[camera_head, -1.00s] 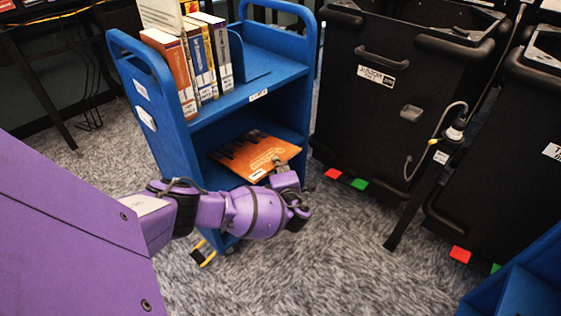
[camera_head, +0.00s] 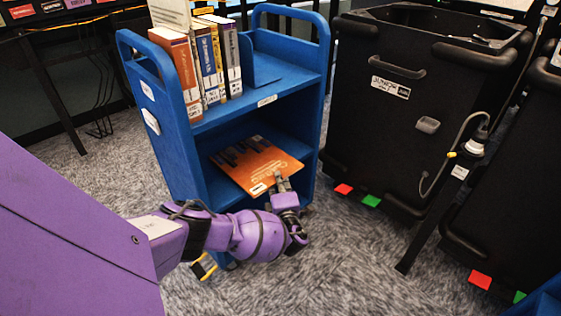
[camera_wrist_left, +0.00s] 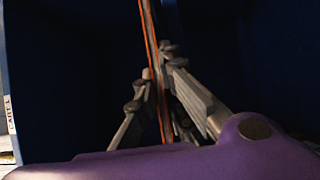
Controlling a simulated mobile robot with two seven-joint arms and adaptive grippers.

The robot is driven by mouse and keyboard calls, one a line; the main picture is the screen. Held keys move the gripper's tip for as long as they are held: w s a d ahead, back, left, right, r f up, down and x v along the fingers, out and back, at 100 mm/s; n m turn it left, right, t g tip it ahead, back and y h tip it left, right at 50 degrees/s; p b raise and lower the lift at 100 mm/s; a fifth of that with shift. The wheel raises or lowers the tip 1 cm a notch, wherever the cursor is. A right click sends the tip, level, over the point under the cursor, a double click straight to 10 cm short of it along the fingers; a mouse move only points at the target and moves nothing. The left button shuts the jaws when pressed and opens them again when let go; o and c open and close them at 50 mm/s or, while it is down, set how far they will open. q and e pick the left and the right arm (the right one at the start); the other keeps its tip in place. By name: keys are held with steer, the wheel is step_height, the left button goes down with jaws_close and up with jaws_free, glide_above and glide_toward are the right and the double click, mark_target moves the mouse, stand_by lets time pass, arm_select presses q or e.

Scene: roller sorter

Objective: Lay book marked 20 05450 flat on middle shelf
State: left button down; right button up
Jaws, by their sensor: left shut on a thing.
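An orange book (camera_head: 262,165) with dark shapes on its cover lies roughly level at the lower opening of the blue cart (camera_head: 158,88). Its printed number is too small to read. My left gripper (camera_head: 279,183) is shut on the book's near edge, by a small white label. In the left wrist view the book (camera_wrist_left: 149,35) shows edge-on as a thin orange strip between the fingers (camera_wrist_left: 160,88). The bare shelf (camera_head: 222,188) shows beside the book; I cannot tell whether the book touches it. My right gripper is not in view.
Several upright books (camera_head: 205,62) stand on the cart's top shelf beside a blue bookend (camera_head: 262,68). Black bins (camera_head: 420,110) stand to the right, with red and green tabs near the floor. Grey carpet (camera_head: 350,260) is clear in front.

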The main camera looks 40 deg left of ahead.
arm_select(q)
steer(key=shift+s+a+f, duration=0.15)
steer(key=shift+s+f, duration=0.05)
steer(key=shift+f, duration=0.2)
steer(key=c, duration=1.8)
jaws_free()
steer(key=shift+a+f, duration=0.1)
steer(key=shift+f, duration=0.15)
steer(key=shift+r, duration=0.2)
steer(key=v, duration=1.2)
steer(key=shift+f, duration=0.1)
